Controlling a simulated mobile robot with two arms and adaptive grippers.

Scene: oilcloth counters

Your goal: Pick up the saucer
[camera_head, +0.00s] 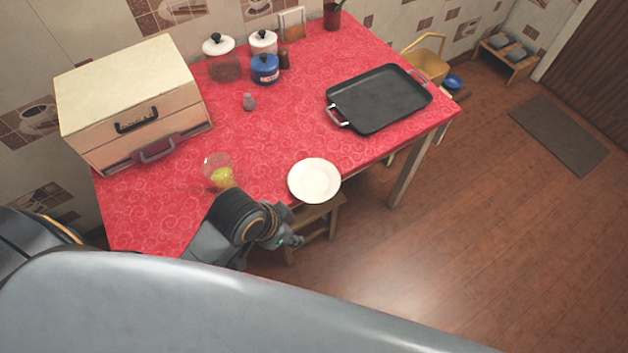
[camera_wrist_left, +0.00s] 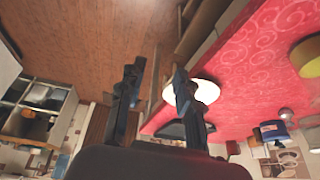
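The white saucer (camera_head: 314,180) lies on the red oilcloth table at its front edge, and its near rim reaches over the edge. In the left wrist view the saucer (camera_wrist_left: 208,91) is partly hidden behind one finger. My left gripper (camera_head: 287,240) is low and to the left of the saucer in the head view, off the table's front edge and apart from it. In the left wrist view its two fingers (camera_wrist_left: 157,88) are spread with nothing between them. My right gripper is not in view.
A glass with yellow contents (camera_head: 221,176) stands left of the saucer. A black tray (camera_head: 378,98) lies to the right, behind it. A bread box (camera_head: 130,100), jars (camera_head: 264,70) and a small shaker (camera_head: 249,102) stand farther back. A wooden stool (camera_head: 318,228) is under the table edge.

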